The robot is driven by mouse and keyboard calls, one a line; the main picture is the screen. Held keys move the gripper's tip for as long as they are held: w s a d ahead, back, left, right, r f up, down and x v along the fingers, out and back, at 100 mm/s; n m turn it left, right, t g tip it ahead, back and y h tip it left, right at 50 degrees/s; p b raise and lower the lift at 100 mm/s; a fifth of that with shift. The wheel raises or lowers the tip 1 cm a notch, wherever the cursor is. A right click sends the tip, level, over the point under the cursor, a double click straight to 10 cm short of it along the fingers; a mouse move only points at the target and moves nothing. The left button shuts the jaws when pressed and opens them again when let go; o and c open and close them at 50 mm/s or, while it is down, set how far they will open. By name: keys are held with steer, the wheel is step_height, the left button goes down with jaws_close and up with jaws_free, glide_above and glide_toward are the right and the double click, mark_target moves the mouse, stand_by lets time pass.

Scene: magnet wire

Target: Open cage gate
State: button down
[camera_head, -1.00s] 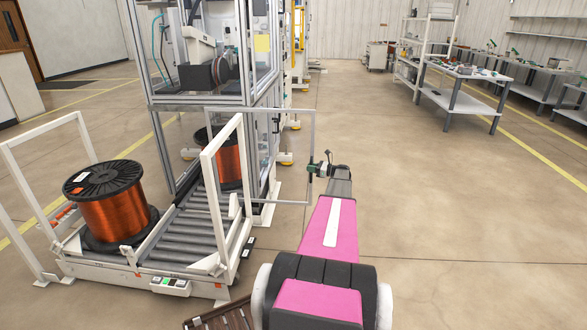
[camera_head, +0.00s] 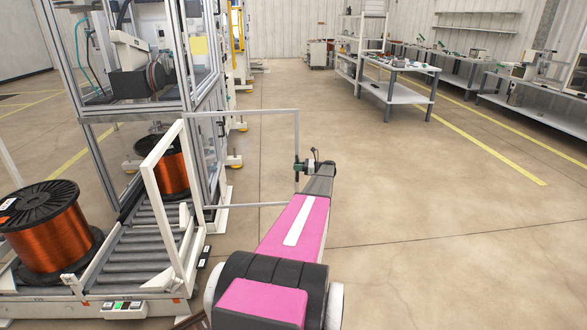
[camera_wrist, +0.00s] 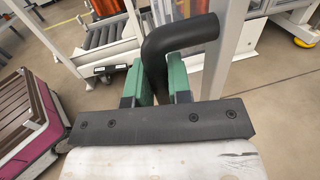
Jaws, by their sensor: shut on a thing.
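The cage gate (camera_head: 250,110) is a thin grey frame standing out from the machine cage (camera_head: 200,105) into open floor, at an angle to the cage front. My gripper (camera_head: 298,166) is at the gate's outer upright. In the wrist view, the green fingers of my gripper (camera_wrist: 163,85) are shut on the black bent gate handle (camera_wrist: 185,38), one finger on each side. A light grey upright of the gate (camera_wrist: 222,50) shows just behind the handle. The spot where the handle joins the gate is partly hidden.
A roller conveyor (camera_head: 145,246) with a white guard frame stands left of the gate. A copper wire spool (camera_head: 48,240) sits at the left and another spool (camera_head: 170,172) sits inside the cage. Workbenches (camera_head: 400,92) are far right. The floor right of my arm is clear.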

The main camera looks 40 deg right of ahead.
steer(key=c, duration=1.4)
jaws_free()
steer(key=shift+o, duration=0.2)
steer(key=v, duration=1.1)
steer(key=shift+a, duration=0.1)
